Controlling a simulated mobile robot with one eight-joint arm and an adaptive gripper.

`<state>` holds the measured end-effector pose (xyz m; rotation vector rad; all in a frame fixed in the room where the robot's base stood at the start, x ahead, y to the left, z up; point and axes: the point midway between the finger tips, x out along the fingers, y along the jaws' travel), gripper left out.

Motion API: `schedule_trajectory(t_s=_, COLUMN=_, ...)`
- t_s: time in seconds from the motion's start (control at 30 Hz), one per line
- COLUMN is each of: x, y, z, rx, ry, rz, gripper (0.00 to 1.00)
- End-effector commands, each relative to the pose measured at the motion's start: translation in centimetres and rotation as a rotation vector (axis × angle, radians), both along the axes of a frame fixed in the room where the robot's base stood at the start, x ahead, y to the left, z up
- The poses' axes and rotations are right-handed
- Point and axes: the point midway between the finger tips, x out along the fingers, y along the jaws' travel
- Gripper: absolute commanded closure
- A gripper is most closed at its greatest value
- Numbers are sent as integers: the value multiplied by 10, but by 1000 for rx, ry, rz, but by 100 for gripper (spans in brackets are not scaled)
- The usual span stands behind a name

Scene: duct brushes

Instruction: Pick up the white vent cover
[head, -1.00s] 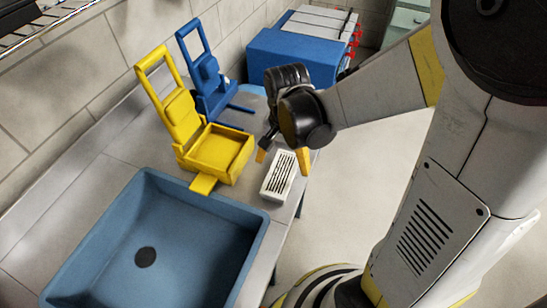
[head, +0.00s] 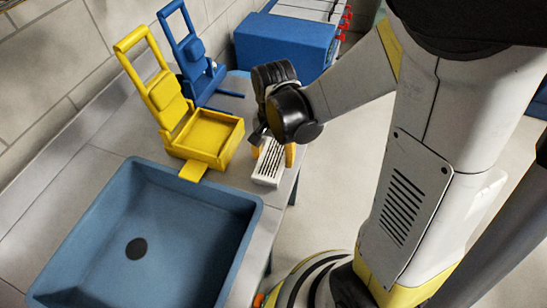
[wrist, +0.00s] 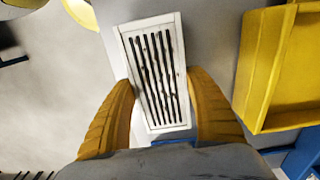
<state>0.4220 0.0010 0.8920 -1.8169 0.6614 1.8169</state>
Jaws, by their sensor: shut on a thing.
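The white vent cover (head: 268,166) is a small slatted rectangle at the counter's front edge, right of the yellow lift-like stand. It also shows in the wrist view (wrist: 153,75), its dark slots running lengthwise. My gripper (head: 272,150) is over its far end, with the yellow fingers low beside it. In the wrist view my gripper (wrist: 160,115) has one finger against each long side of the cover, shut on it. I cannot tell whether the cover is off the counter.
The yellow stand (head: 207,138) is close left of the gripper. A blue stand (head: 194,62) and a blue box (head: 285,43) are behind. A blue sink (head: 90,200) fills the counter's near part. Open floor (head: 325,190) lies to the right.

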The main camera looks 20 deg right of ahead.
Motion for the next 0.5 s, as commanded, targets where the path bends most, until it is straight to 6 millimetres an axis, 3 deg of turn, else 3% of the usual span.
schedule_trajectory(t_s=0.23, x=0, y=0, z=13, rx=0, ry=0, rz=0, gripper=77)
schedule_trajectory(t_s=0.43, x=0, y=0, z=47, rx=0, ry=0, rz=0, gripper=77)
schedule_trajectory(t_s=0.5, x=-8, y=-14, z=54, rx=0, ry=0, rz=-5, gripper=77)
